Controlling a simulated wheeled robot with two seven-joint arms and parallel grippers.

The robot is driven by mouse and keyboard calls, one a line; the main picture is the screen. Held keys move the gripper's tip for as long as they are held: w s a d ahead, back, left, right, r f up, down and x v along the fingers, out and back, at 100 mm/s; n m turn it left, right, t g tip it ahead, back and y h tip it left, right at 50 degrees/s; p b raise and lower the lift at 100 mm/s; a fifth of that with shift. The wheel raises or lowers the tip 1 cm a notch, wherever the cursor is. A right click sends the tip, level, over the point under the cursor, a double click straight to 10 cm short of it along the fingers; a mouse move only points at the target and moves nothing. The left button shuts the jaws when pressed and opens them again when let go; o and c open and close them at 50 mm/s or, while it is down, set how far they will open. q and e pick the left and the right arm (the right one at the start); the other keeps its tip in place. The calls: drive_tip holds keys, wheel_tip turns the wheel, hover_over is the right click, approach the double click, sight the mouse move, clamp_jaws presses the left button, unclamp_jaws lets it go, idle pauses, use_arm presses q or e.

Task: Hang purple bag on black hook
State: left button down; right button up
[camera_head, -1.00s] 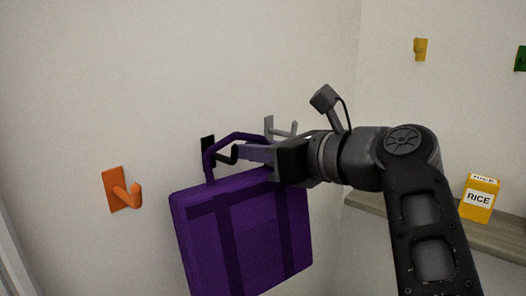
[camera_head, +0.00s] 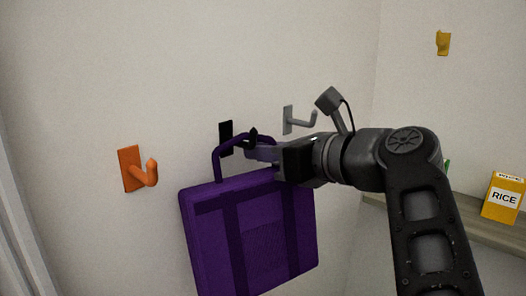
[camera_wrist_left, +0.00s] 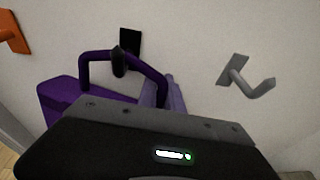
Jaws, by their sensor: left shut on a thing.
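The purple bag (camera_head: 250,235) hangs upright from its looped handle (camera_head: 216,163) in front of the white wall. My left gripper (camera_head: 262,152) is shut on the right side of the handle; the wrist view shows its fingers (camera_wrist_left: 172,95) there. The black hook (camera_head: 226,140) is on the wall behind the handle's top. Its rounded tip (camera_wrist_left: 119,62) shows in front of the handle bar in the wrist view, with the backplate (camera_wrist_left: 131,40) behind the bar. I cannot tell whether the handle rests on the hook. My right gripper is not in view.
An orange hook (camera_head: 133,170) is on the wall to the left, and a grey hook (camera_head: 290,120) is close on the right, near my wrist. A yellow hook (camera_head: 443,43) is on the right wall. A yellow rice box (camera_head: 502,198) stands on a shelf (camera_head: 485,228) below.

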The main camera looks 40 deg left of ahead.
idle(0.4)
use_arm(q)
drive_tip(key=c, duration=1.4)
unclamp_jaws()
drive_tip(key=v, duration=0.7)
drive_tip(key=shift+d+b, duration=0.35)
drive_tip(key=shift+d, duration=0.05)
